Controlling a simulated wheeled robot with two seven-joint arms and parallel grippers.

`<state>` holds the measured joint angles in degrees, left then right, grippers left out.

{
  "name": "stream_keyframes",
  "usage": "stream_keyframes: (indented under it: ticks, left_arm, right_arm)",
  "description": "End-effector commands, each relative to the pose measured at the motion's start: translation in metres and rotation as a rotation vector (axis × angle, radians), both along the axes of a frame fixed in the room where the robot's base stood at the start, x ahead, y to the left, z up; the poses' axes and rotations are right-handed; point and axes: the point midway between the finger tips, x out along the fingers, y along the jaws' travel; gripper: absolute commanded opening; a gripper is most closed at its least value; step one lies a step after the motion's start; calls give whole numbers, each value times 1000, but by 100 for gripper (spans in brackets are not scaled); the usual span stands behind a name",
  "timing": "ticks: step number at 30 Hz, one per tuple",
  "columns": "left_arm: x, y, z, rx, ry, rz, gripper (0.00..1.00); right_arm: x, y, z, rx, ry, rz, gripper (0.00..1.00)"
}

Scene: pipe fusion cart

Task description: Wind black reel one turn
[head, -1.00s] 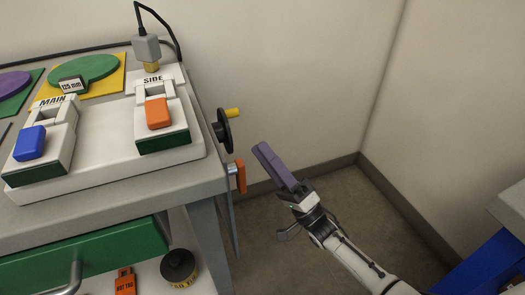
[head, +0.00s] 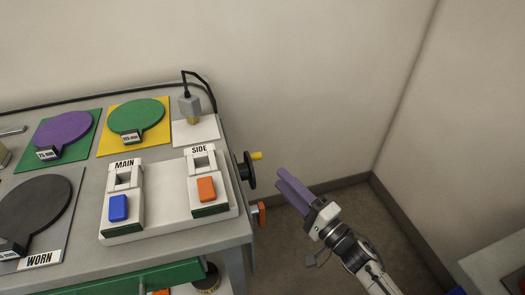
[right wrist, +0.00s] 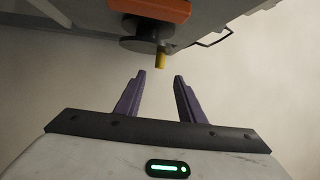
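The black reel (head: 247,170) is a dark disc on the right side of the cart, with a yellow crank handle (head: 257,156) sticking out to the right. My right gripper (head: 283,178) has purple fingers and is just right of the reel, apart from it. In the right wrist view the fingers (right wrist: 159,76) are spread with nothing between them. The yellow handle (right wrist: 160,60) shows beyond the gap between the fingertips, and the reel (right wrist: 143,46) is behind it, partly under an orange part. My left gripper is not in view.
The cart top carries a white block (head: 168,217) with MAIN and SIDE switches, coloured discs on mats, and a grey plug (head: 189,106). An orange-handled item (head: 261,213) hangs below the reel.

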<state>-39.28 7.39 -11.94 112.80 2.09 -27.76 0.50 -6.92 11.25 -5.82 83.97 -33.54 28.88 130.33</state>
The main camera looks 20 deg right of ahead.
Motion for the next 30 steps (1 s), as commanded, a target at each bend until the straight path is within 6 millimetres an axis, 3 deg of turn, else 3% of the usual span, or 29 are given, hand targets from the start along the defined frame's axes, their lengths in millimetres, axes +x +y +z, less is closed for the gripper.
stream_keyframes:
  ticks: [15, 28, 30]
  left_arm:
    - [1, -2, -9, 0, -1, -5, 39]
    - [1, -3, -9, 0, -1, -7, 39]
    - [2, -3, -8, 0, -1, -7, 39]
  right_arm:
    - [77, 36, 10, 2, -5, 1, 36]
    - [87, 41, 12, 0, -3, 2, 36]
    - [87, 41, 12, 0, -3, 2, 25]
